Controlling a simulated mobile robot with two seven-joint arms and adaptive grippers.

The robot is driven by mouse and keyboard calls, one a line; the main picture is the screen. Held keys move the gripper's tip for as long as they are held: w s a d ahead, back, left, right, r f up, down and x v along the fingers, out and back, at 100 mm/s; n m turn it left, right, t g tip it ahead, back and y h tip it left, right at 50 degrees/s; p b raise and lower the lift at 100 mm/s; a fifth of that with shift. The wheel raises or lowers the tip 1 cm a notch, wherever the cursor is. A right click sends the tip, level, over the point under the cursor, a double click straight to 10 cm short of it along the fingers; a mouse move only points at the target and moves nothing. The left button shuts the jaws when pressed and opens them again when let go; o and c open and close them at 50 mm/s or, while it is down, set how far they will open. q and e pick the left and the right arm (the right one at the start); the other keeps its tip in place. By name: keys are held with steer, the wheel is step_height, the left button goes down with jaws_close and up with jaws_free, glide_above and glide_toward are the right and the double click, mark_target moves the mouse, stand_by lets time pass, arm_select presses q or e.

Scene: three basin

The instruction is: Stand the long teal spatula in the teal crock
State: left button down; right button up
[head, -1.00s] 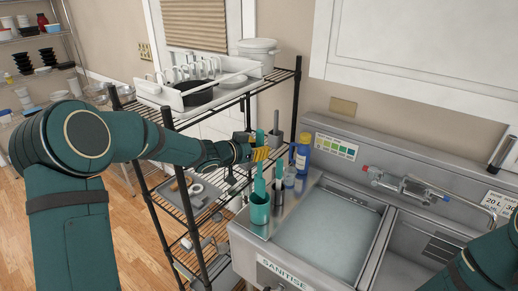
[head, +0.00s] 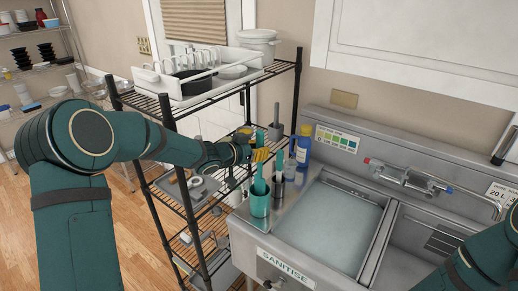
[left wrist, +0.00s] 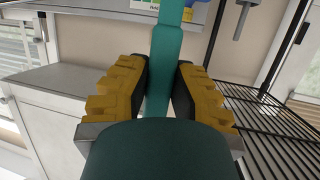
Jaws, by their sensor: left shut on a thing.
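My left gripper (head: 259,154), with yellow fingertips, is shut on the long teal spatula (head: 259,172) above the teal crock (head: 259,206). The spatula is near upright. Its lower part meets the crock's mouth in the head view, and the crock's wall hides its end, so how deep it sits cannot be told. In the left wrist view the spatula (left wrist: 164,65) passes between both yellow fingers (left wrist: 156,95); the crock does not show there. My right gripper is out of view; only part of that arm shows at lower right.
The sanitise basin (head: 330,225) is to the right, and a black wire rack (head: 205,214) is to the left.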

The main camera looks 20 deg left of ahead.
mark_target(258, 167)
arm_select(q)
steer(key=shift+f+b, duration=2.25)
steer(key=shift+f, duration=1.15)
steer(key=c, duration=0.9)
jaws_free()
steer(key=shift+s+r, duration=0.1)
steer(key=shift+p+v, duration=0.75)
steer(key=shift+v, duration=0.7)
steer(key=shift+a, duration=0.1)
